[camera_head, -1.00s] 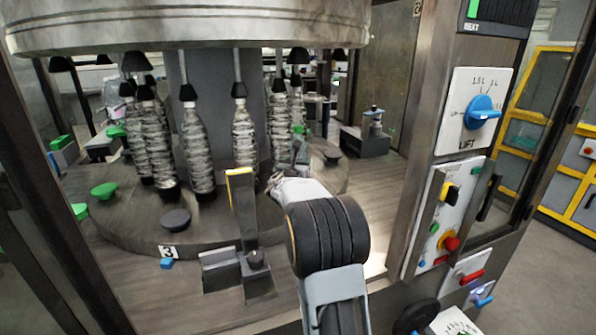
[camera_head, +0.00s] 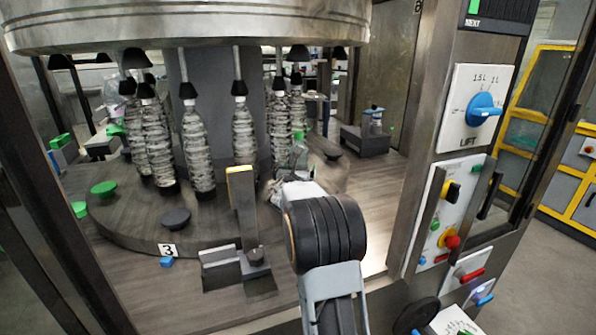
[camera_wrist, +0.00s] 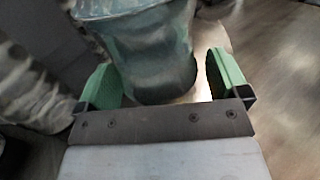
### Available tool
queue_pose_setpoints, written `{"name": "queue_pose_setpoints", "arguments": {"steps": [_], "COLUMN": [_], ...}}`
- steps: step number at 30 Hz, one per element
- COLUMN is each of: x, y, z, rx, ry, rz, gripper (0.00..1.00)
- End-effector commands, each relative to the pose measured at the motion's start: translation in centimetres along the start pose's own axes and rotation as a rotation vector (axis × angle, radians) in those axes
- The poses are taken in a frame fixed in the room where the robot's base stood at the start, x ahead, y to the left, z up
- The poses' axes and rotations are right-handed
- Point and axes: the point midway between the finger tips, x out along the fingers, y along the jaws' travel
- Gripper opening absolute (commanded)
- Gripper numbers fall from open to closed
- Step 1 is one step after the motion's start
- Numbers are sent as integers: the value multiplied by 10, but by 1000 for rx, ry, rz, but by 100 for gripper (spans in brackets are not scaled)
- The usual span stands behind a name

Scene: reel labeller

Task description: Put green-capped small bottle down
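The small bottle (camera_wrist: 150,55) fills the upper middle of the wrist view as a translucent grey-green body with a dark lower end. It stands between the green-padded fingers of my gripper (camera_wrist: 162,68). The fingers are spread, with a bright gap at the right of the bottle; contact at the left is unclear. In the head view the bottle (camera_head: 299,157) shows as a pale green shape with a green top, just beyond my gripper (camera_head: 290,188), over the right part of the round turntable (camera_head: 130,215). Its base is hidden there by my arm.
Several ribbed clear bottles (camera_head: 199,150) stand on the turntable under black-tipped rods. A post with a yellow top (camera_head: 242,205) rises left of my arm. Green (camera_head: 104,188) and grey (camera_head: 176,218) pads are empty at the left. A control panel (camera_head: 450,215) stands at the right.

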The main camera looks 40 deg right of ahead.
Motion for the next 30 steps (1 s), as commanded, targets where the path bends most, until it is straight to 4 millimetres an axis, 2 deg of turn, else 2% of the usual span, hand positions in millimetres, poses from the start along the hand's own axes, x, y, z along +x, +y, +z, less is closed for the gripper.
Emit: {"name": "queue_pose_setpoints", "arguments": {"steps": [10,24,30], "x": [-4,-90,-112], "y": [0,0,0], "z": [3,2,2], "rx": [0,0,0], "ry": [0,-1,0], "rz": [1,2,1], "gripper": [93,93,93]}}
